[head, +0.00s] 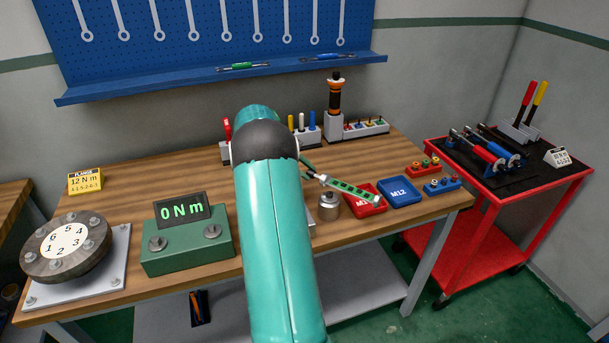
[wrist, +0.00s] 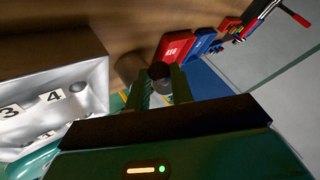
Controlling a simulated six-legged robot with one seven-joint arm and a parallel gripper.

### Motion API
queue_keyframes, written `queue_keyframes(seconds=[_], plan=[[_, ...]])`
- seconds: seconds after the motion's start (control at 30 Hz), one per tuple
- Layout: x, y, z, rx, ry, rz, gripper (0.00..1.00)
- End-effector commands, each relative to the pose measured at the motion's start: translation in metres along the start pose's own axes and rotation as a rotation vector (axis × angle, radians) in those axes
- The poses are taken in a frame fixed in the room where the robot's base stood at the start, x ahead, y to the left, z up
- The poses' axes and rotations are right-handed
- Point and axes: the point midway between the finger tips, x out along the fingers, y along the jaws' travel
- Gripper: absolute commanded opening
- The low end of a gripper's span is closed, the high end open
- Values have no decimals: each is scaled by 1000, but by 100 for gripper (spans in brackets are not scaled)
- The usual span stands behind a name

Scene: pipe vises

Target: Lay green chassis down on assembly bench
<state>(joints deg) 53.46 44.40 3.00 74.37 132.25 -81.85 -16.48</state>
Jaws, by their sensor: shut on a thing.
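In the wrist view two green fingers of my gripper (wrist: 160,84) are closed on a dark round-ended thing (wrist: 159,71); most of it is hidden. In the head view my teal arm covers most of the gripper. A slim green bar with dark spots and a pale end (head: 352,189) juts out right of my arm, above the bench. I cannot tell whether it is the green chassis or part of my gripper. The wooden assembly bench (head: 140,192) lies below, and a green box with a "0 N m" display (head: 187,247) stands on it.
A metal cylinder (head: 328,206), a red tray (head: 368,206) and a blue M12 tray (head: 399,192) stand right of my arm. A numbered flange (head: 66,247) is at the left. A tool rack (head: 334,126) stands at the back. Bare wood shows left of my arm.

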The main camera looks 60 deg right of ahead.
Motion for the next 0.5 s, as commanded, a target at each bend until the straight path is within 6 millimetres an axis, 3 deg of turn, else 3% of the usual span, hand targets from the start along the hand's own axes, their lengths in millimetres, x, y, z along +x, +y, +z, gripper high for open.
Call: queue_keyframes(seconds=[0.13, 0.5], plan=[[12, 10, 10, -2, 1, 0, 0], [15, 12, 12, -1, 1, 0, 0]])
